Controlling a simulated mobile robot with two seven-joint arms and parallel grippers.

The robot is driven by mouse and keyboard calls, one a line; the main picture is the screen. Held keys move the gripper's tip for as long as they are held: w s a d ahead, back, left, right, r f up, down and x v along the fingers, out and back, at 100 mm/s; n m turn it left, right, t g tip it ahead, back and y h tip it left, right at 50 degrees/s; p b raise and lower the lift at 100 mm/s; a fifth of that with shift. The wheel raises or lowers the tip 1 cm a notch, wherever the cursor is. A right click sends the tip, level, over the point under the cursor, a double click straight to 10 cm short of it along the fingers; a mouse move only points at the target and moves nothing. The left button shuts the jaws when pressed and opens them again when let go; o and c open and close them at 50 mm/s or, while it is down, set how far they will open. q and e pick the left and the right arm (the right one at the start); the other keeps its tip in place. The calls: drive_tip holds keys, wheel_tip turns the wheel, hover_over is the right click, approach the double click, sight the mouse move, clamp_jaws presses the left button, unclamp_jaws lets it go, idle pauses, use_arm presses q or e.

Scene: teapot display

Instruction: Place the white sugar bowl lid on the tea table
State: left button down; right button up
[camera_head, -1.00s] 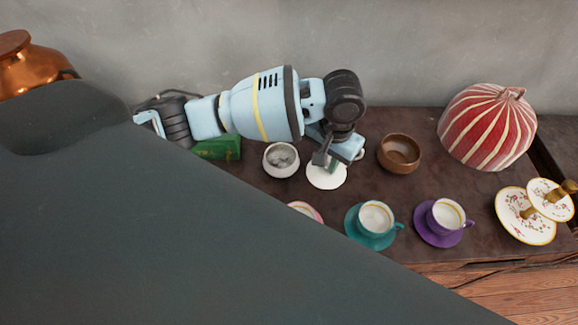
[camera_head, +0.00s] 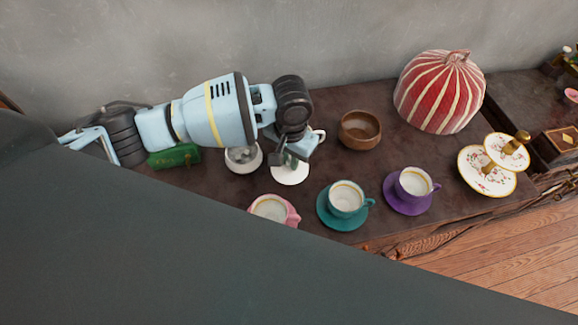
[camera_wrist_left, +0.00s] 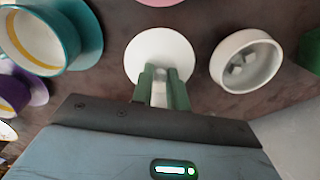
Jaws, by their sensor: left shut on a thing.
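The white sugar bowl lid (camera_head: 290,174) is a round white disc beside the sugar bowl (camera_head: 243,159), over the dark tea table (camera_head: 215,190). It also shows in the left wrist view (camera_wrist_left: 146,47). My left gripper (camera_head: 288,159) is above the lid, pointing down. In the left wrist view its green-lined fingers (camera_wrist_left: 162,88) are shut on the lid's narrow middle part. The white bowl is uncovered, with pale cubes inside (camera_wrist_left: 243,63). I cannot tell whether the lid touches the table. My right gripper is not in view.
A pink cup (camera_head: 270,208), a teal cup (camera_head: 346,198) and a purple cup (camera_head: 413,183) stand along the front. A brown bowl (camera_head: 360,132), a striped red cover (camera_head: 440,92) and a tiered stand (camera_head: 487,172) are to the right. A green box (camera_head: 174,156) is left.

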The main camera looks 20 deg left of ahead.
use_arm(q)
wheel_tip(320, 180, down, 4)
drive_tip(key=shift+f+b, duration=0.1)
drive_tip(key=shift+b, duration=0.2)
drive_tip(key=shift+f, duration=0.15)
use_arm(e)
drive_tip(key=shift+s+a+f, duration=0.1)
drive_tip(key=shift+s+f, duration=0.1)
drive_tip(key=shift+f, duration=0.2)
use_arm(q)
drive_tip(key=shift+f, duration=0.2)
drive_tip(key=c, duration=1.4)
unclamp_jaws()
